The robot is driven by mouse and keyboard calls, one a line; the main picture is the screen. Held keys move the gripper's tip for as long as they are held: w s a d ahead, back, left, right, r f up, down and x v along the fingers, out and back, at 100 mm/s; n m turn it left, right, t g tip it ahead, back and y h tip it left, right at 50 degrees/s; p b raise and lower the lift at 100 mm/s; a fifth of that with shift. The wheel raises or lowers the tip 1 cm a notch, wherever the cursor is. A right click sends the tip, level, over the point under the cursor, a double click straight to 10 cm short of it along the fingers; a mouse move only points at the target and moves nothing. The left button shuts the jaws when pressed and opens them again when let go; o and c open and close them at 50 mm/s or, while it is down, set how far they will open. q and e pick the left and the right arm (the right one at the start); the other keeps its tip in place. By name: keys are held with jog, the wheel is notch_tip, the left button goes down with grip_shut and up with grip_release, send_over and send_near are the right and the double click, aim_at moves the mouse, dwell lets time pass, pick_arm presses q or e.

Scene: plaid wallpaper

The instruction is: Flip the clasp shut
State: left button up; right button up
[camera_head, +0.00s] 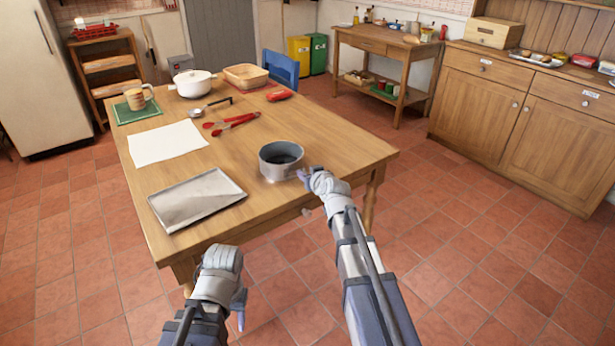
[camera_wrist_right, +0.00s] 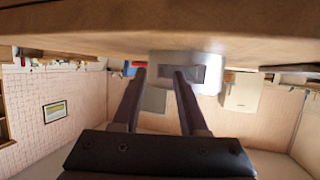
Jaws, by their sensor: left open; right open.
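A round grey metal pan (camera_head: 267,168), like a springform tin, stands upright on the wooden table (camera_head: 330,148) near its front right edge. My right gripper (camera_head: 304,175) is open, just right of the pan at its side wall. The clasp is too small to make out in the head view. In the right wrist view, which is upside down, the two fingers (camera_wrist_right: 160,85) are apart, with a grey metal part (camera_wrist_right: 183,58) beyond and between them, probably the pan's side. Contact cannot be told. My left gripper (camera_head: 240,308) is open and empty, below the table's front edge.
A grey baking tray (camera_head: 196,199) and a white paper sheet (camera_head: 167,143) lie left of the pan. Red-handled tongs (camera_head: 231,124), a white pot (camera_head: 194,83) and a mug on a green mat (camera_head: 137,112) are further back. The table right of the pan is clear.

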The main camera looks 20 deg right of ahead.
grip_shut()
dwell(0.6)
